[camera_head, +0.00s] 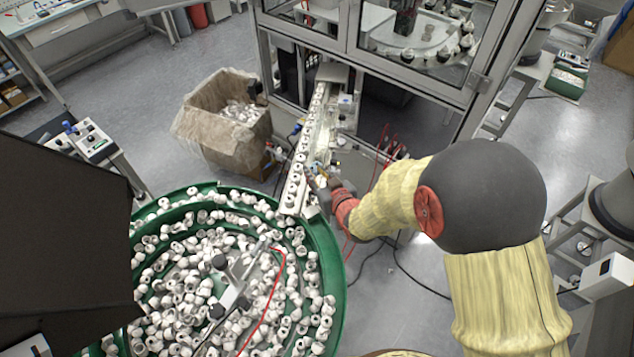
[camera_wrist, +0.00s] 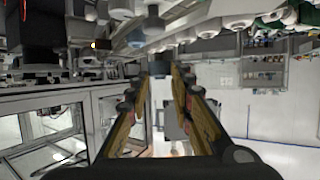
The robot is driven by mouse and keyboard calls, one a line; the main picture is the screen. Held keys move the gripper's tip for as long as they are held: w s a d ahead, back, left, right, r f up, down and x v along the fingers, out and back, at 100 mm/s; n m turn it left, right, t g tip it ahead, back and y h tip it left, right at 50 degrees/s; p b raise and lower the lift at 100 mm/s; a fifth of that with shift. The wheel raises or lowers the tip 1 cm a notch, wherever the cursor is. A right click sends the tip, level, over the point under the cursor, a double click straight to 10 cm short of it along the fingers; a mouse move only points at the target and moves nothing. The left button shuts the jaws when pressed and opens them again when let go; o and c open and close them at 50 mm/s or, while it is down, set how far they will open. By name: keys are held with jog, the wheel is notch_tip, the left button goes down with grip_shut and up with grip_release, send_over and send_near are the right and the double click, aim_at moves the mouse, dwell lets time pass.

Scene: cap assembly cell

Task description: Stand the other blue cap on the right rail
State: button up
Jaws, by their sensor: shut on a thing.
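My gripper (camera_head: 318,178) is beside the right side of the cap rail (camera_head: 299,175), close to its near end in the head view. That thing looks like a blue cap but is mostly hidden between the fingers. A dull blue-grey cap (camera_wrist: 153,22) shows just above the fingertips in the wrist view, among white caps along the rail. In the head view I cannot make out a blue cap at the gripper.
A green bowl feeder (camera_head: 335,262) full of white caps stands at the near end of the rail. A lined carton (camera_head: 205,128) is left of the rail. The glazed machine frame (camera_head: 400,75) stands behind. Red tubes (camera_head: 378,170) hang right of the rail.

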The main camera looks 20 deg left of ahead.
jog(key=shift+w+f, duration=0.55)
jog(key=shift+f, duration=0.2)
jog(key=shift+f+b, duration=0.55)
jog(key=shift+f, duration=0.95)
jog(key=shift+f, duration=0.1)
jog(key=shift+f+b, duration=0.2)
jog(key=shift+b, duration=0.2)
jog(key=o, duration=0.4)
jog(key=shift+r, duration=0.1)
jog(key=shift+d+r+p, duration=0.1)
jog(key=shift+r+p, duration=0.3)
jog(key=shift+p, duration=0.1)
jog(key=b+v, duration=0.1)
jog(key=v, duration=1)
jog(key=shift+s+d, duration=0.25)
jog(key=shift+s, duration=0.05)
